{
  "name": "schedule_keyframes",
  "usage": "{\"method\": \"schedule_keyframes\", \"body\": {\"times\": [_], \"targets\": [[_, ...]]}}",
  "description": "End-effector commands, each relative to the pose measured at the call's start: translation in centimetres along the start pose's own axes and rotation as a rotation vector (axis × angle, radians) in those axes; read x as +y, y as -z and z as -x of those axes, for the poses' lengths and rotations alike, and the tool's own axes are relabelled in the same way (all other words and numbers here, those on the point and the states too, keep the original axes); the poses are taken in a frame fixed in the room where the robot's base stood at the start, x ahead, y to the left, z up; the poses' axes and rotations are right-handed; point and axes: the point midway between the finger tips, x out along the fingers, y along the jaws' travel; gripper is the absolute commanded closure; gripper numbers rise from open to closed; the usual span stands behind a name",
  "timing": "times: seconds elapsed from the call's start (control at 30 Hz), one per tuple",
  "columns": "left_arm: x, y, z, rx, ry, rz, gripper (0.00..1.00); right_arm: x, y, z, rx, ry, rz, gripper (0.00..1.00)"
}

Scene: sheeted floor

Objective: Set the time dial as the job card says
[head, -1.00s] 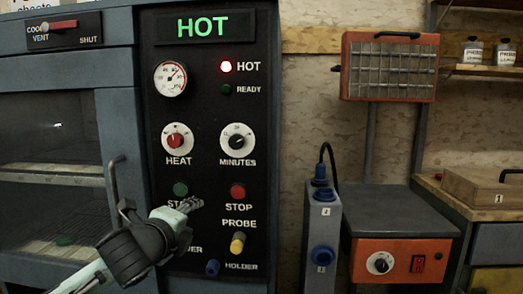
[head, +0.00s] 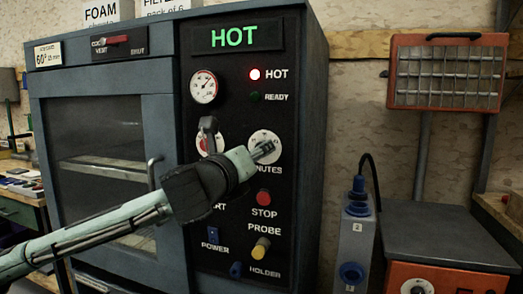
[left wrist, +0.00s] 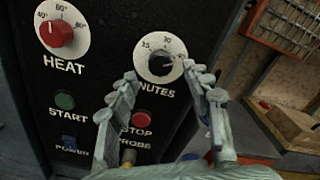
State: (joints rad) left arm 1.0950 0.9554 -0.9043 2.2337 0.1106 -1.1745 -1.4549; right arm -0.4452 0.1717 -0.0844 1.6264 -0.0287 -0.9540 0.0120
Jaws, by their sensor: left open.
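The MINUTES dial (head: 263,146), a white face with a dark knob, is on the oven's black panel. My left gripper (head: 265,149) is in front of it and partly covers it in the head view. In the left wrist view the dial (left wrist: 160,56) shows 15 and 30 marks, and my open fingers (left wrist: 165,76) are apart below and around its lower half. I cannot tell whether they touch the knob. The job card (head: 48,53) at the oven's top left reads 60° above a minutes line too small to read surely. My right gripper is not in view.
The HEAT dial (left wrist: 61,31) has a red knob to the left. START (left wrist: 65,101), STOP (left wrist: 143,121) and the POWER switch (left wrist: 69,143) sit below. The HOT lamp (head: 255,74) is lit; READY (head: 255,97) is dark. A grey unit (head: 356,240) stands at right.

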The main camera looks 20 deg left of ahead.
Motion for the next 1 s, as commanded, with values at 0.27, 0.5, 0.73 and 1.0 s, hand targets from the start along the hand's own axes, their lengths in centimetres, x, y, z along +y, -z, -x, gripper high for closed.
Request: {"method": "schedule_keyframes", "body": {"times": [0.27,0.5,0.73,1.0], "targets": [[-0.1,-0.1,-3.3,-0.001,0.001,0.001,0.51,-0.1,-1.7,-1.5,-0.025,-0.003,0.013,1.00],[0.0,0.0,-3.7,-0.001,0.000,0.001,0.51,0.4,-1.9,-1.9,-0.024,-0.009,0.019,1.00],[0.0,0.0,-3.7,-0.001,0.000,0.001,0.69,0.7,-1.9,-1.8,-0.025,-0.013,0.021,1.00],[0.0,0.0,-3.6,-0.001,0.000,0.001,1.00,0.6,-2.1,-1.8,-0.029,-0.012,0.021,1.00]]}}
